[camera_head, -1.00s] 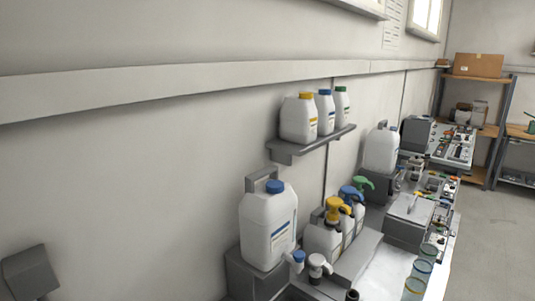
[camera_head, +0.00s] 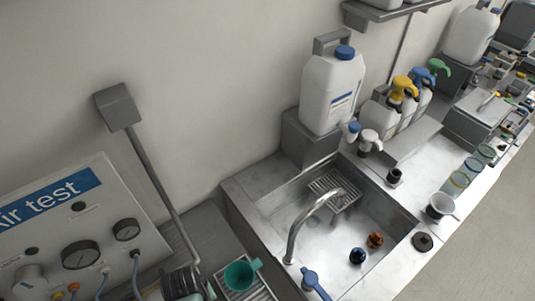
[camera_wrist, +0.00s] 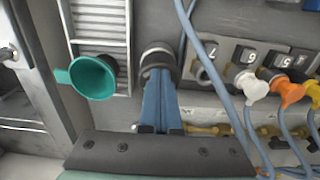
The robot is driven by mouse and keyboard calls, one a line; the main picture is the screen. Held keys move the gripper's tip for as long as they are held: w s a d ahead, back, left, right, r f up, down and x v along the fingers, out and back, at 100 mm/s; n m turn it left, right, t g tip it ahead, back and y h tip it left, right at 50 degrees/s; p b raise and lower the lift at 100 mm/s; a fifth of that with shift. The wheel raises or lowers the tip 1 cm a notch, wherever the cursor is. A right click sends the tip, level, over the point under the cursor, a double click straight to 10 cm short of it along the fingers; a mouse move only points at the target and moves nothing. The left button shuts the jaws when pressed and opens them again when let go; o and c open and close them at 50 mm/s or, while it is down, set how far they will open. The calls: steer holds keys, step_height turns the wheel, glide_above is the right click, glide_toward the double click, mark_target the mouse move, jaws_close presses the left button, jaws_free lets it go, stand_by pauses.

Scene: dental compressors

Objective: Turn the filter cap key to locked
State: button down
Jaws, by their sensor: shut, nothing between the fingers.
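My gripper (camera_wrist: 161,82) shows in the wrist view as two blue fingers closed together, pointing away from the dark wrist plate. Nothing shows between them. A dark round cap-like part with a pale ring (camera_wrist: 157,57) lies just beyond the fingertips; I cannot tell whether they touch it. It may be the filter cap, but no key or lock mark can be made out. In the head view a dark ribbed round part (camera_head: 182,283) is at the bottom edge, partly cut off. My gripper is not clearly seen there.
A teal cup (camera_head: 241,275) stands on a slatted rack, and also shows in the wrist view (camera_wrist: 93,77). The "Air test" panel (camera_head: 75,225) with gauges is at left. Hoses with white and orange connectors (camera_wrist: 291,94) hang right of my fingers. A sink (camera_head: 320,235) lies right.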

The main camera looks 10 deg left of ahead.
steer(key=shift+s+a+p, duration=0.2)
steer(key=shift+a+p, duration=0.1)
steer(key=shift+p, duration=0.25)
steer(key=shift+s, duration=0.1)
stand_by(0.4)
steer(key=shift+s+d+r+p, duration=0.1)
steer(key=shift+s+d+p, duration=0.15)
steer(key=shift+p, duration=0.25)
step_height(320, 180, up, 6)
steer(key=p, duration=0.5)
steer(key=shift+p, duration=0.35)
